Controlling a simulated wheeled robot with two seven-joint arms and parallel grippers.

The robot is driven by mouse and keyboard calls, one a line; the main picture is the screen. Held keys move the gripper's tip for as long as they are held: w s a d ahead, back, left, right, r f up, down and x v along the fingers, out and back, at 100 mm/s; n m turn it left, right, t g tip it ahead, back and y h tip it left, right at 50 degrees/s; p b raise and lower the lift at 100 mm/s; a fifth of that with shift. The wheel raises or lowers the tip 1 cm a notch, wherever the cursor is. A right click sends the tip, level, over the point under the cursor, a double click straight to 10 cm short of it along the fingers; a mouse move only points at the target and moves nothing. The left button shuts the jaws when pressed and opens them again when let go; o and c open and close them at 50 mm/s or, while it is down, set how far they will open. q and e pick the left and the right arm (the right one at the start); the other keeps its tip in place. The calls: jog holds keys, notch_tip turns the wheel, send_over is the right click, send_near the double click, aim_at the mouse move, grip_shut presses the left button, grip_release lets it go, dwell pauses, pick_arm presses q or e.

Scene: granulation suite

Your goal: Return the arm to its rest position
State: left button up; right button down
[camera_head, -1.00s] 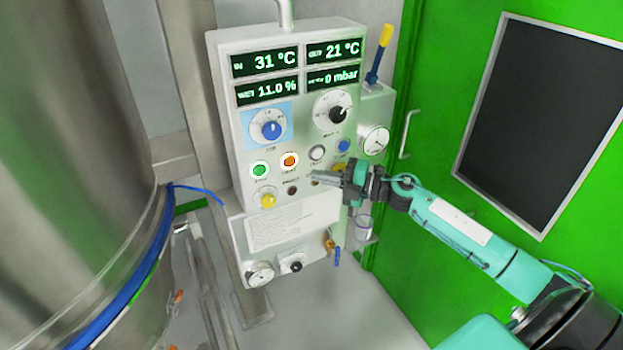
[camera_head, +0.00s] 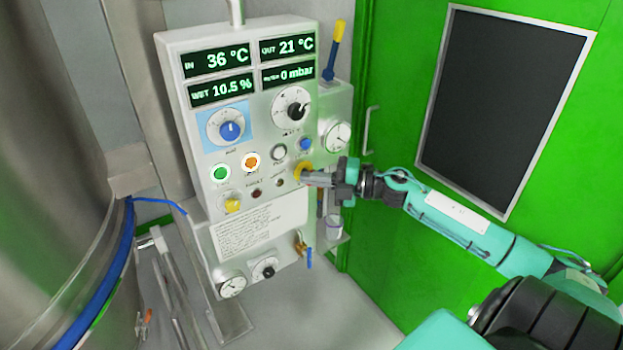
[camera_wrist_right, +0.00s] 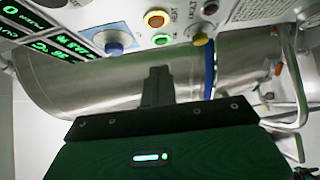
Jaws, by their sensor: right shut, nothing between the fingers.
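My right arm (camera_head: 455,225) comes in from the lower right. Its gripper (camera_head: 306,178) is shut and empty, level with the lower right part of the control panel (camera_head: 280,222). In the head view its tips overlap the yellow knob (camera_head: 299,171) at the panel's right side; I cannot tell whether they touch it. In the right wrist view the closed fingers (camera_wrist_right: 157,85) stand out in front of the steel vessel, with the panel's buttons above them. My left gripper is not in view.
A large steel vessel (camera_head: 50,130) with a blue band stands at the left. A green door (camera_head: 395,120) with a dark window (camera_head: 500,110) and a handle (camera_head: 368,130) is at the right. A gauge (camera_head: 337,136) sits beside the panel. Grey floor (camera_head: 310,310) below is clear.

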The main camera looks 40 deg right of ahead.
dwell(0.3)
jog(key=s+d+f+m+h, duration=0.1)
jog(key=d+f+m+h, duration=0.35)
jog(key=f, duration=0.75)
jog(key=s+d+f+m+t+h, duration=0.1)
jog(key=d+f+m+h, duration=0.35)
jog(key=f, duration=0.75)
jog(key=s+d+f+m+h, duration=0.15)
jog(key=f+m, duration=0.45)
jog(key=f, duration=0.6)
jog(key=s+a+f+m+g+h, duration=0.1)
jog(key=s+a+f+m+g, duration=0.15)
jog(key=s+f, duration=0.55)
jog(key=s+a+f+m+g+h, duration=0.1)
jog(key=s+f+m+g+h, duration=0.3)
jog(key=f, duration=0.9)
jog(key=s+a+f+m+g+y, duration=0.1)
jog(key=s+a+f+g, duration=0.1)
jog(key=s+a+f, duration=0.4)
jog(key=s+a+f+g+y, duration=0.1)
jog(key=s+a+f, duration=0.5)
jog(key=s, duration=1)
jog(key=s+a+f+m+g+y, duration=0.1)
jog(key=s+a+f+g, duration=0.2)
jog(key=s+a+f, duration=0.3)
jog(key=s+a, duration=0.2)
jog(key=s, duration=0.2)
jog(key=shift+s+m+g, duration=0.35)
jog(key=shift+s, duration=0.05)
jog(key=shift+w, duration=0.15)
